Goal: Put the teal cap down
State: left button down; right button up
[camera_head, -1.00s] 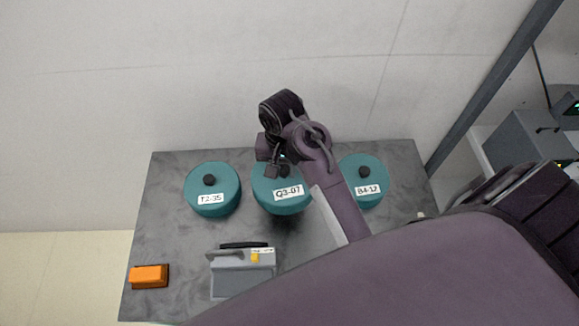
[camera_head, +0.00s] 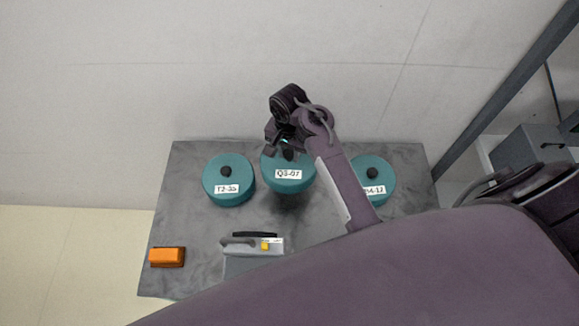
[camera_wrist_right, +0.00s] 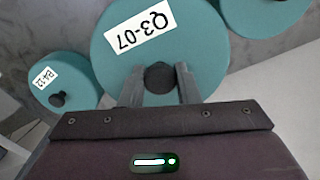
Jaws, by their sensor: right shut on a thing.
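The teal cap labelled Q3-07 (camera_head: 290,186) is a round lid with a black knob. My right gripper (camera_head: 287,153) is shut on that knob and holds the cap level. A dark shadow lies below the cap on the table, and the cap looks raised above the surface. In the right wrist view the fingers of my right gripper (camera_wrist_right: 160,85) stand on both sides of the knob, and the cap (camera_wrist_right: 112,62) fills the middle. My left gripper is not in view.
Teal cap T2-35 (camera_head: 240,172) stands left on the grey table (camera_head: 205,222), and B4-12 (camera_head: 384,170) right, partly behind my arm. An orange block (camera_head: 167,257) and a grey handled device (camera_head: 255,250) lie in front. A wall rises behind.

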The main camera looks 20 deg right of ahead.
aim_at(289, 163)
notch_tip(289, 163, down, 6)
jog(key=shift+w+r+p, duration=0.1)
jog(key=shift+r+p, duration=0.1)
jog(key=shift+p, duration=0.1)
notch_tip(289, 163, down, 3)
jog(key=shift+p, duration=0.3)
jog(key=shift+f, duration=0.5)
jog(key=o, duration=1)
jog(key=shift+f, duration=0.1)
notch_tip(289, 163, up, 12)
jog(key=shift+r+b, duration=0.15)
jog(key=shift+b, duration=0.8)
